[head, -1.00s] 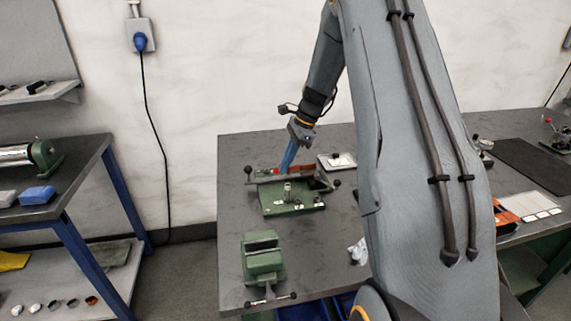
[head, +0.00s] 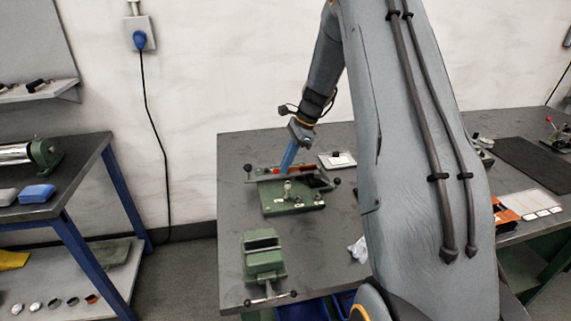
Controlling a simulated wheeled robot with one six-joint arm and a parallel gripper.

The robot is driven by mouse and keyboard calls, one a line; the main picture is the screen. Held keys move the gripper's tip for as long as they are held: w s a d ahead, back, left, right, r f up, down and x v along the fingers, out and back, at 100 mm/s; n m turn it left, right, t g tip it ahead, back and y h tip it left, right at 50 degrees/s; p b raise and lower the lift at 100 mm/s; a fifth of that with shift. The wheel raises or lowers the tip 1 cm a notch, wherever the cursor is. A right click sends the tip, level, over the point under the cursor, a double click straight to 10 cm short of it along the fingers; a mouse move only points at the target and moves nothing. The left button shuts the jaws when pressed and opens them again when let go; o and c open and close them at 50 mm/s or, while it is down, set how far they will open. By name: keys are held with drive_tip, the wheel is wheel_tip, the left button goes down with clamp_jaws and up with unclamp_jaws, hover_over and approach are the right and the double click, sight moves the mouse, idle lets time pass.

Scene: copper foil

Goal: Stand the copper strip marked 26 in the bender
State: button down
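The bender (head: 292,204) is a green-based tool with a long bar and black ball knobs, near the middle of the left bench. A reddish-brown copper-coloured strip (head: 303,169) shows along its bar, on edge as far as I can tell; no number is readable. My gripper (head: 285,168) comes down from above, its blue fingers pointing down at the bar, just left of the strip. It is too small to tell whether the fingers are open or shut, or whether they touch the strip.
A green vise (head: 263,258) stands at the bench's front left. A pale tray (head: 338,160) lies behind the bender. Crumpled white material (head: 357,250) lies to the right. My arm hides much of the bench's right part. A dark mat (head: 535,165) lies far right.

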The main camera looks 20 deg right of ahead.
drive_tip(key=shift+f, duration=0.45)
idle(0.7)
drive_tip(key=c, duration=2.4)
unclamp_jaws()
drive_tip(key=shift+o, duration=0.2)
drive_tip(key=shift+r, duration=0.1)
drive_tip(key=shift+r+p, duration=1.05)
drive_tip(key=shift+r, duration=0.4)
drive_tip(key=shift+o, duration=0.4)
drive_tip(key=o, duration=0.5)
drive_tip(key=shift+r, duration=0.1)
drive_tip(key=shift+r+p, duration=1.3)
drive_tip(key=shift+r, duration=0.6)
